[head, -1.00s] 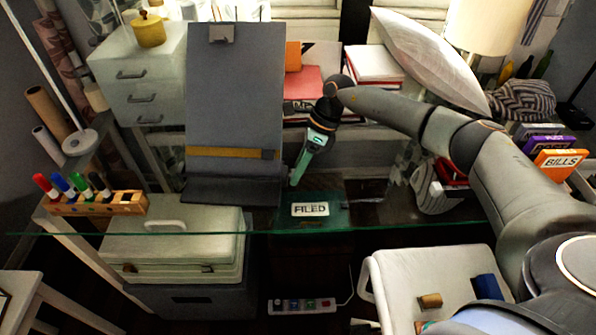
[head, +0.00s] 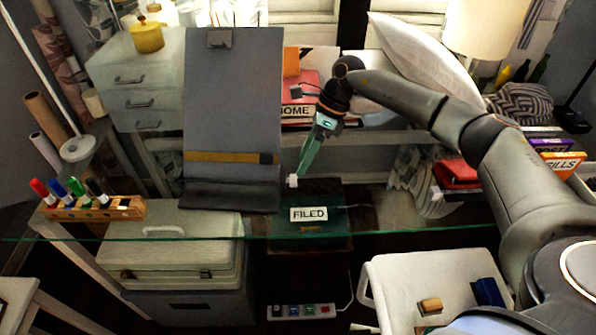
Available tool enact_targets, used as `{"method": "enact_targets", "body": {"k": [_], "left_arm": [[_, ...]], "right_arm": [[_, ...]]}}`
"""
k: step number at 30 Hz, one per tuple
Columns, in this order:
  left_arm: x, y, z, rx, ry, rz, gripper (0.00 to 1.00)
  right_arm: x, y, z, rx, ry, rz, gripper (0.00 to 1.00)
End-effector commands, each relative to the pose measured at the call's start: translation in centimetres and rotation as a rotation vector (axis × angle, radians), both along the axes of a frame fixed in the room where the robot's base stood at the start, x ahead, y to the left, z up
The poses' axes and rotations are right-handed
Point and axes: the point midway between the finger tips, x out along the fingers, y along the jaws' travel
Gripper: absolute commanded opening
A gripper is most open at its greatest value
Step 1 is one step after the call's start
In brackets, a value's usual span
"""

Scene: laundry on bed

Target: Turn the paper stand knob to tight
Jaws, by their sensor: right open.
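The paper stand (head: 232,100) is a tall grey board with a clip at its top and a yellow strap across its lower part. It stands upright on the glass desk. My right gripper (head: 296,176) points down just right of the stand's lower right edge. It is open, seen edge-on. A small pale piece (head: 292,182) shows at its fingertips; I cannot tell whether it is the stand's knob or part of the fingers, nor whether they touch the stand. No knob pointer or marking is readable. My left gripper is out of view.
A green "FILED" tray (head: 309,230) lies below the gripper. A wooden marker holder (head: 95,208) stands at the left of the glass desk (head: 215,226). Red "HOME" books (head: 299,112) are behind the gripper. A white chair (head: 400,275) is in front.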

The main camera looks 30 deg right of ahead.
Motion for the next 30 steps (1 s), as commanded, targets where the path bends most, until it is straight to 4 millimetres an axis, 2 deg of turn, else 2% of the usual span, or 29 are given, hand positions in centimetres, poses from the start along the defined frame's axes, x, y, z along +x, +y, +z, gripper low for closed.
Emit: {"method": "enact_targets", "body": {"k": [1, 6, 12, 30], "left_arm": [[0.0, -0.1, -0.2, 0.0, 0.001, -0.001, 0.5], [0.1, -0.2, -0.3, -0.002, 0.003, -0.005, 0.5], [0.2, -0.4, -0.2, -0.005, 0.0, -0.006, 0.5], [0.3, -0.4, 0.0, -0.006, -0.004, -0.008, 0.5]], "right_arm": [[0.1, -0.6, 1.1, -0.001, -0.004, -0.001, 0.71], [0.1, -2.1, 4.2, 0.001, -0.002, -0.001, 0.71], [0.1, -3.2, 6.3, 0.001, -0.001, 0.0, 0.71], [0.0, -3.4, 6.6, 0.0, 0.001, 0.001, 0.71]]}}
